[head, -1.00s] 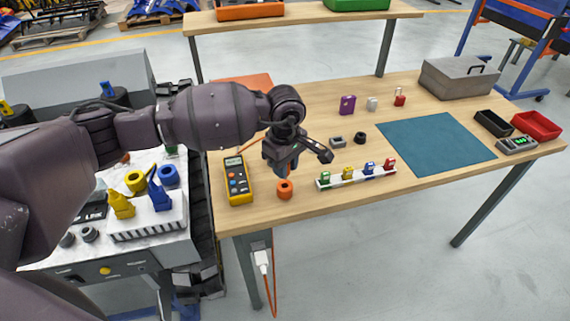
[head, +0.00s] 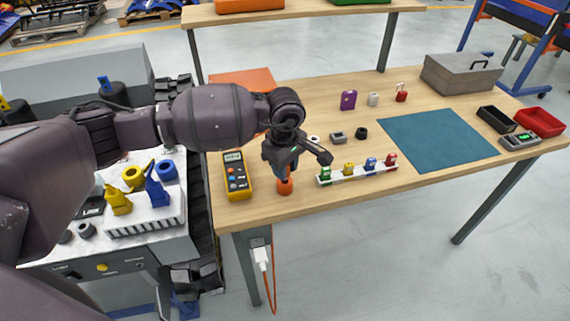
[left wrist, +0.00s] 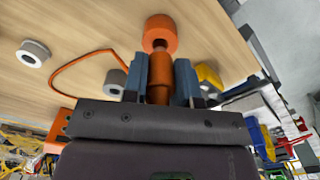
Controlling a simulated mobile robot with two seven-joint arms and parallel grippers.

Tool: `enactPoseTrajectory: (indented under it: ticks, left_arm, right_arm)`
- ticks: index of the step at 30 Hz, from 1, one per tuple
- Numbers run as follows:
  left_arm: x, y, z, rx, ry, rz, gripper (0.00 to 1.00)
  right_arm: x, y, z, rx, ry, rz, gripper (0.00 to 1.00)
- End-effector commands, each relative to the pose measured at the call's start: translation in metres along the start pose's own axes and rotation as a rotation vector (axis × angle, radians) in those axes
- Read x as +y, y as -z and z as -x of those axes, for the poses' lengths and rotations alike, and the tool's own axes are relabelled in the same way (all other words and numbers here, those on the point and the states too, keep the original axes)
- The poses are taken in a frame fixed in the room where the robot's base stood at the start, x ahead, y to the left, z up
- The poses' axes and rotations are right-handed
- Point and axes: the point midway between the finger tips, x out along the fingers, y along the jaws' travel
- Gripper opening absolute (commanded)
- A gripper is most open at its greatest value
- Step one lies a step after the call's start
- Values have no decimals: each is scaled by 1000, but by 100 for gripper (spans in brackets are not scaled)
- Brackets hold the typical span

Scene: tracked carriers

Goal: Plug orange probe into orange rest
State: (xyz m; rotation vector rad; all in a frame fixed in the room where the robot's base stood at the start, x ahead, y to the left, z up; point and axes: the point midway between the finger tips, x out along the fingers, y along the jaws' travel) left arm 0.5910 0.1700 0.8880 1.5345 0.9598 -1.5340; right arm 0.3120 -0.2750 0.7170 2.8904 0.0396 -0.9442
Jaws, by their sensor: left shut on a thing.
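The orange rest (head: 285,187) is a short orange cylinder on the wooden table, near its front left edge. My left gripper (head: 284,168) is directly above it and points down. In the left wrist view my left gripper (left wrist: 159,78) is shut on the orange probe (left wrist: 159,92), between its two blue-grey fingers. The probe's narrow tip meets the middle of the orange rest (left wrist: 160,35); how deep it sits I cannot tell. In the head view the gripper hides most of the probe. My right gripper is not in view.
A yellow multimeter (head: 237,176) lies left of the rest. A white rack (head: 357,173) with several coloured padlocks stands to its right. An orange cable (left wrist: 85,62) loops over the table. The teal mat (head: 436,140) is bare.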

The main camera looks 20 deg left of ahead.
Motion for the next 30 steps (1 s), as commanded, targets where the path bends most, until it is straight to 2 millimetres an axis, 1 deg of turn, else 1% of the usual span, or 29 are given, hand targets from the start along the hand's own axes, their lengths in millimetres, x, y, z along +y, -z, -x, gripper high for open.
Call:
enactPoseTrajectory:
  ticks: [30]
  left_arm:
    - [0, 0, -21, 0, 1, 0, 4]
  right_arm:
    - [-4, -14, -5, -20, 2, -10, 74]
